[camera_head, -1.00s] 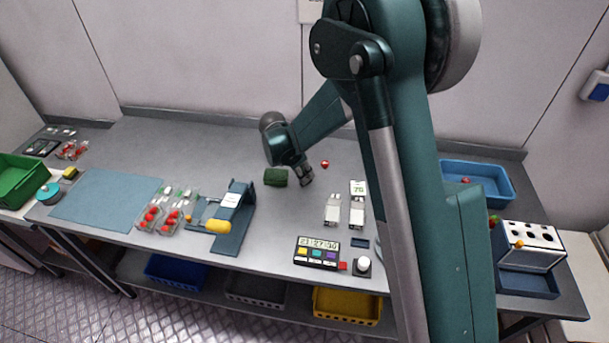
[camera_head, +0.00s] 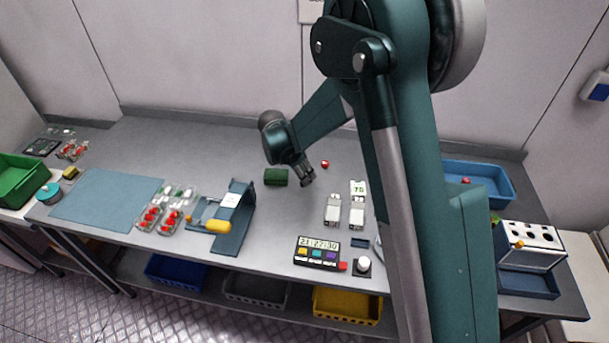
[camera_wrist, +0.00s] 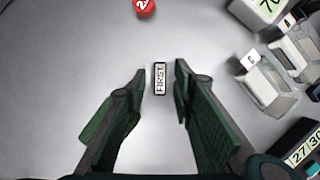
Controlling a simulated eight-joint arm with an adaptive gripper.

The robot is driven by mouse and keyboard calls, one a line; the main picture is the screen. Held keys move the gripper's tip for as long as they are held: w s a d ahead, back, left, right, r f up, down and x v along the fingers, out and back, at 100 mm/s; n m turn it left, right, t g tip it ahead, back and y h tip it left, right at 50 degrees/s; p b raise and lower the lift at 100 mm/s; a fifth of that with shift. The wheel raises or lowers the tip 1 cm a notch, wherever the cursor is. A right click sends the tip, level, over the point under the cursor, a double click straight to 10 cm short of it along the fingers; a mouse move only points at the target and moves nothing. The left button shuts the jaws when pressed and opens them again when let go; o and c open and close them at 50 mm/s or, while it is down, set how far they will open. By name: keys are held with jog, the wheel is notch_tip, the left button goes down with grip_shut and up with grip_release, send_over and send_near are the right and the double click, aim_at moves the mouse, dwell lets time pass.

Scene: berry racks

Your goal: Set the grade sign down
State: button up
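The grade sign (camera_wrist: 160,78), a small dark-edged white plate reading "FIRST", shows in the wrist view between my fingertips. There is a clear gap on each side of it, and it looks to be on the grey bench top. I cannot tell whether it stands or lies. My gripper (camera_wrist: 161,70) is open, its two green-padded fingers apart around the sign and touching neither side. In the head view my gripper (camera_head: 307,179) is low over the bench, and the sign cannot be made out there.
Clear holders (camera_head: 333,210) and a "75" display (camera_head: 358,187) stand to the right. A clock panel (camera_head: 317,253) is in front. Bare bench (camera_head: 275,215) lies front-left.

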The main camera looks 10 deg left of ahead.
jog(key=v, duration=1.1)
jog(key=shift+r, duration=0.15)
jog(key=shift+d, duration=0.1)
dwell(0.6)
jog(key=s+d+r+m+y, duration=0.1)
jog(key=s+d+r+m, duration=0.3)
jog(key=d+r, duration=0.3)
jog(key=s+d+r+m+t, duration=0.1)
jog(key=s+d+r+m, duration=0.3)
jog(key=d, duration=0.6)
jog(key=s+d+r+m+y, duration=0.1)
jog(key=s+d+r+m, duration=0.4)
jog(key=d, duration=0.3)
jog(key=s+d+m+t, duration=0.1)
jog(key=s+d+m, duration=0.6)
jog(key=s, duration=0.3)
jog(key=s+d+m+t+y, duration=0.1)
jog(key=s+d+m+t, duration=0.1)
jog(key=s+d+m, duration=0.5)
jog(key=s+d, duration=0.1)
jog(key=s, duration=0.2)
jog(key=shift+d+r, duration=0.3)
jog(key=shift+r, duration=0.05)
